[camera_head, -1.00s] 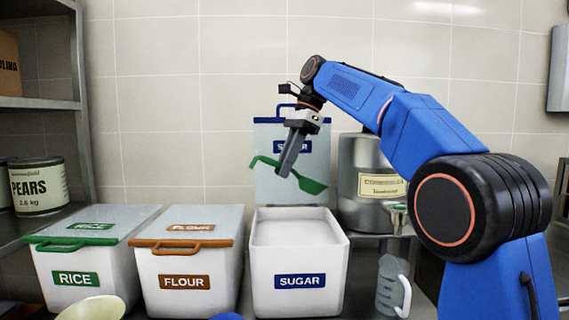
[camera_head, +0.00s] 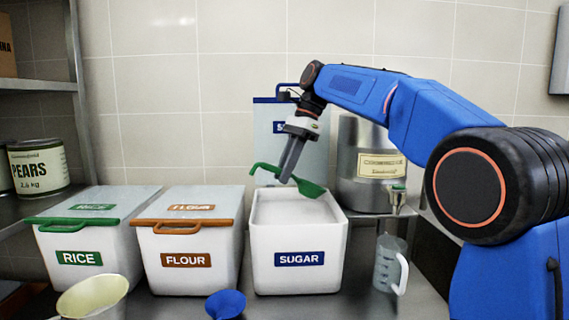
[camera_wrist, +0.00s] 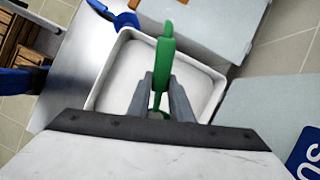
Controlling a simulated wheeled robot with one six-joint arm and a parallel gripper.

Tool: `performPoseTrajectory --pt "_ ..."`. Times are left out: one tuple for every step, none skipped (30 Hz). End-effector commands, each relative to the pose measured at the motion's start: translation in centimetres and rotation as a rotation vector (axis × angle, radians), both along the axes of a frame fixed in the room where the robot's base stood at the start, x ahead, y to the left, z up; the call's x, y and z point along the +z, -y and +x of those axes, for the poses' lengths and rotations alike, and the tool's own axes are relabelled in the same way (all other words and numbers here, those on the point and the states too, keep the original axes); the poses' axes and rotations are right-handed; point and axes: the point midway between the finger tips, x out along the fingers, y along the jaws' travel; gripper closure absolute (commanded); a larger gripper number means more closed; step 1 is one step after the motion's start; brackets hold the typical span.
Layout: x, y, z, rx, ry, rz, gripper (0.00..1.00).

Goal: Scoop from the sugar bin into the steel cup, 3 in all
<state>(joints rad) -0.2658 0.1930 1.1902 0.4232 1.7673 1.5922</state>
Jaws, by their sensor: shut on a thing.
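The sugar bin (camera_head: 297,260) is white with a blue SUGAR label and stands open, its lid (camera_head: 268,118) raised behind it. White sugar (camera_head: 292,207) fills it to near the rim. My gripper (camera_head: 288,177) is shut on a green scoop (camera_head: 309,188) and holds it over the bin's opening. In the wrist view, the scoop (camera_wrist: 163,62) stands between both fingers above the sugar. I cannot tell whether the scoop holds sugar. I see no cup that is clearly the steel cup.
Closed rice (camera_head: 80,258) and flour (camera_head: 187,262) bins stand left of the sugar bin. A clear measuring jug (camera_head: 386,264) stands at right, below a steel urn (camera_head: 365,180) with a tap. A cream bowl (camera_head: 92,298) and a blue funnel-like vessel (camera_head: 226,304) sit in front.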

Motion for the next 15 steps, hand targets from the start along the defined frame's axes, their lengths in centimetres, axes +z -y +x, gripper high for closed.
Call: performPoseTrajectory --pt "-0.4 0.0 0.0 0.0 0.0 0.0 1.0" --pt "-0.6 0.0 0.0 -0.001 0.0 0.0 1.0" --pt "-0.9 0.0 0.0 -0.001 0.0 0.0 1.0" --pt "-1.1 0.0 0.0 -0.001 0.0 0.0 1.0" --pt "-1.3 0.0 0.0 -0.001 0.0 0.0 1.0" --pt "-1.6 0.0 0.0 -0.001 0.0 0.0 1.0" --pt "-1.8 0.0 0.0 -0.001 0.0 0.0 1.0" --pt "-2.0 0.0 0.0 -0.001 0.0 0.0 1.0" --pt "-2.3 0.0 0.0 -0.001 0.0 0.0 1.0" --pt "-2.5 0.0 0.0 -0.001 0.0 0.0 1.0" --pt "-2.7 0.0 0.0 0.0 0.0 0.0 1.0" --pt "-3.0 0.0 0.0 0.0 0.0 0.0 1.0" --pt "-3.2 0.0 0.0 0.0 0.0 0.0 1.0" --pt "-3.5 0.0 0.0 0.0 0.0 0.0 1.0" --pt "-3.7 0.0 0.0 0.0 0.001 0.0 1.0"
